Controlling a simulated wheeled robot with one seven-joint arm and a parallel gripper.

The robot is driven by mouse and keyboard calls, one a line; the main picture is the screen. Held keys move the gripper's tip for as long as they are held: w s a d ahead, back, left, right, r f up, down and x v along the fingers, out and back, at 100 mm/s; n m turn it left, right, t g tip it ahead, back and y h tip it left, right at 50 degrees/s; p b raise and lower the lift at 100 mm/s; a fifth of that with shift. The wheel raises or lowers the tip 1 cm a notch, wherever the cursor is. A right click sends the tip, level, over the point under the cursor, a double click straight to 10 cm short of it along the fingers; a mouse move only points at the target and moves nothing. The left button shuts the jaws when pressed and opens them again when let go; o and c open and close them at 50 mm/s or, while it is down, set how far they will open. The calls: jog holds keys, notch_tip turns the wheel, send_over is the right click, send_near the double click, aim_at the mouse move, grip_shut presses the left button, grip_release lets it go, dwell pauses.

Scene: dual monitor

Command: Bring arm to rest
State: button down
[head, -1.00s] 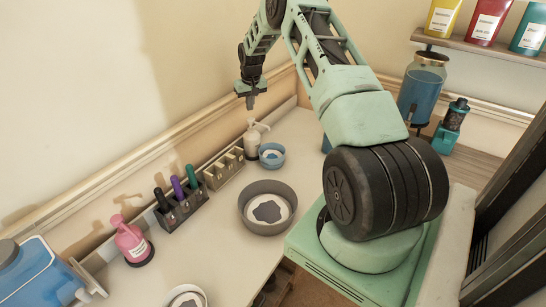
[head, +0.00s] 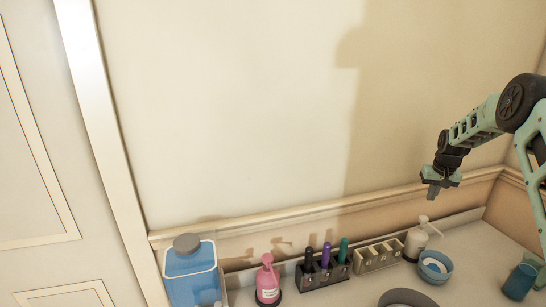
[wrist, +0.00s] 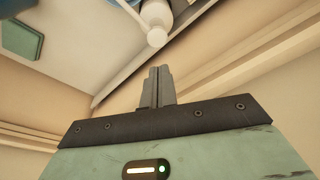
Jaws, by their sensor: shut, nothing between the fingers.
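My gripper (head: 435,191) hangs from my mint-green arm at the right of the head view, above the back of the counter and near the wall. Its fingers point down and are closed with nothing between them. In the wrist view the two grey fingers (wrist: 157,86) stand together. A white pump bottle (head: 416,240) stands below the gripper, apart from it. The bottle's pump head (wrist: 157,35) shows beyond the fingertips in the wrist view.
On the counter (head: 480,245) stand a blue container (head: 192,275), a pink pump bottle (head: 267,283), a dark rack (head: 322,275) with several coloured items, a beige rack (head: 377,255), a blue bowl (head: 435,268) and a blue cup (head: 520,282). The wall (head: 250,110) above is bare.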

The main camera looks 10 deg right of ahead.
jog(key=w+a+r+n+y, duration=0.1)
jog(key=a+r+n, duration=0.15)
jog(key=a, duration=0.85)
jog(key=a+r+n, duration=0.1)
jog(key=a+r, duration=0.3)
jog(key=a, duration=0.8)
jog(key=s+a+r+n+y+b, duration=0.1)
jog(key=s+a+r, duration=0.15)
jog(key=a, duration=0.55)
jog(key=s+a+r+n+b, duration=0.15)
jog(key=s+a, duration=0.25)
jog(key=a, duration=0.4)
jog(key=s+a+r+n+g, duration=0.1)
jog(key=s+a+r+n, duration=0.15)
jog(key=s+a, duration=1)
jog(key=s+a+f+n, duration=0.1)
jog(key=s+n, duration=0.1)
jog(key=s, duration=0.9)
jog(key=s+a+n+g, duration=0.1)
jog(key=s+a+n, duration=0.1)
jog(key=s, duration=0.9)
jog(key=shift+f+b, duration=0.3)
jog(key=shift+f, duration=0.1)
jog(key=shift+a+n, duration=0.1)
jog(key=shift+n, duration=0.15)
